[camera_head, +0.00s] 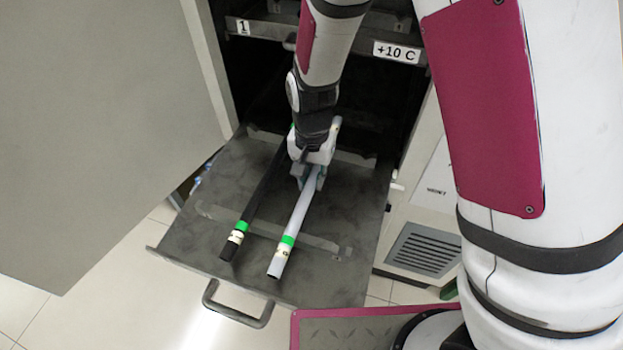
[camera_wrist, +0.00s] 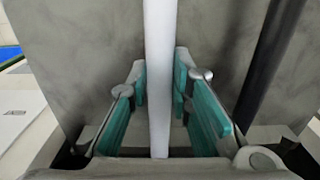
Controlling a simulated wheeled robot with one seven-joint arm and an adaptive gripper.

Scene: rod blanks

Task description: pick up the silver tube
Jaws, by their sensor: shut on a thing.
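The silver tube (camera_head: 299,214) has a green band and a pale label near its front end. It lies lengthwise over the pulled-out drawer tray (camera_head: 180,243). My gripper (camera_head: 309,181) is around the tube's middle from above and shut on it. In the wrist view, the tube (camera_wrist: 159,50) runs upright between the teal finger pads of my gripper (camera_wrist: 161,82). Part of the tube is hidden under the gripper. I cannot tell whether the tube is clear of the tray surface.
A black tube (camera_head: 258,197) with a green band lies to the left, and also shows at right in the wrist view (camera_wrist: 268,62). The open cabinet (camera_head: 262,65) is behind, its door (camera_head: 95,120) at left. A drawer handle (camera_head: 236,312) is in front.

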